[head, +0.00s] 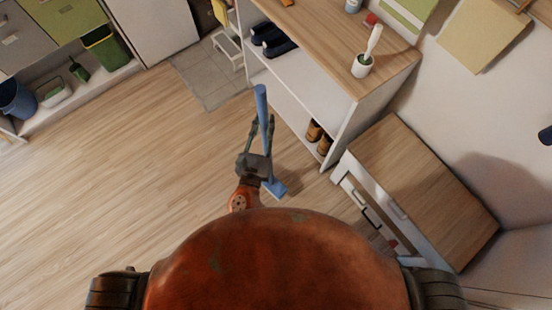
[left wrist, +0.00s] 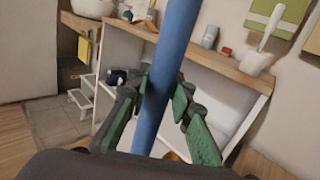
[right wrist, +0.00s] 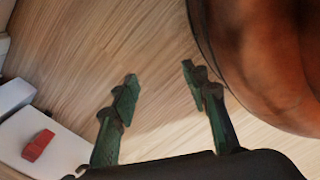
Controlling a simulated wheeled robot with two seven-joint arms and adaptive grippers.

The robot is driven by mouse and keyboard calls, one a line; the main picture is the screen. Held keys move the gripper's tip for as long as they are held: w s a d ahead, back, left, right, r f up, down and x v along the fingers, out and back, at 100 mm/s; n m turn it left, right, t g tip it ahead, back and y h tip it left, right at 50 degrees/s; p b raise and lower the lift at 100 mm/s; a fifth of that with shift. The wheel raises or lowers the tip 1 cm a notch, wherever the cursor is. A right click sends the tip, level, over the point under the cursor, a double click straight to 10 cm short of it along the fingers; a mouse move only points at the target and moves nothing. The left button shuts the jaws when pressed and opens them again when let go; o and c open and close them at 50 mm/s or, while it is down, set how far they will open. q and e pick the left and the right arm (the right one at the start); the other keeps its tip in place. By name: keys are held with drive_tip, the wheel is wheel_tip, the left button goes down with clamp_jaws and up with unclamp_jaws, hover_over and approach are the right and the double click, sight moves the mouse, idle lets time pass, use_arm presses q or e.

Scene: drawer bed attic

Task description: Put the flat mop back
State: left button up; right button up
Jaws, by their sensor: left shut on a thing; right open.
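The blue flat mop (head: 261,100) has a thick blue handle and a flat blue head (head: 274,188). It shows upright, slightly tilted, in the head view. My left gripper (head: 262,128) is shut around its handle. In the left wrist view the handle (left wrist: 168,70) runs between the green fingers. The mop head is low, near the wooden floor; I cannot tell whether it touches. My right gripper (right wrist: 158,85) is open and empty in the right wrist view, over the floor. It is hidden in the head view.
A white shelf with a wooden top (head: 330,45) holds shoes and a brush in a white pot (head: 363,66). At left, a low shelf holds a blue bucket (head: 17,100) and a green bin (head: 105,47). The left floor is clear.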

use_arm(q)
drive_tip(key=w+d+r+m+h+p, duration=0.1)
drive_tip(key=w+r+m+h+p, duration=0.1)
drive_tip(key=w+r+h+p, duration=0.25)
use_arm(e)
drive_tip(key=s+d+f+b, duration=0.2)
drive_tip(key=s+f+b, duration=0.2)
drive_tip(key=s, duration=0.7)
use_arm(q)
drive_tip(key=w+d+f+y+b, duration=0.1)
drive_tip(key=w+f+b, duration=0.5)
drive_tip(key=w+f, duration=0.6)
drive_tip(key=shift+w+d+g+y, duration=0.4)
drive_tip(key=shift+w+d, duration=0.2)
drive_tip(key=shift+w, duration=0.3)
use_arm(e)
drive_tip(key=w+r, duration=0.2)
drive_tip(key=w, duration=0.5)
drive_tip(key=w+a+r, duration=0.1)
drive_tip(key=w+r, duration=0.2)
drive_tip(key=w, duration=0.4)
drive_tip(key=shift+w+a+r, duration=0.15)
drive_tip(key=shift+w+a, duration=0.05)
drive_tip(key=shift+a, duration=0.1)
use_arm(q)
drive_tip(key=o, duration=0.5)
drive_tip(key=shift+f, duration=0.15)
drive_tip(key=o, duration=0.4)
use_arm(e)
drive_tip(key=shift+w+r, duration=0.1)
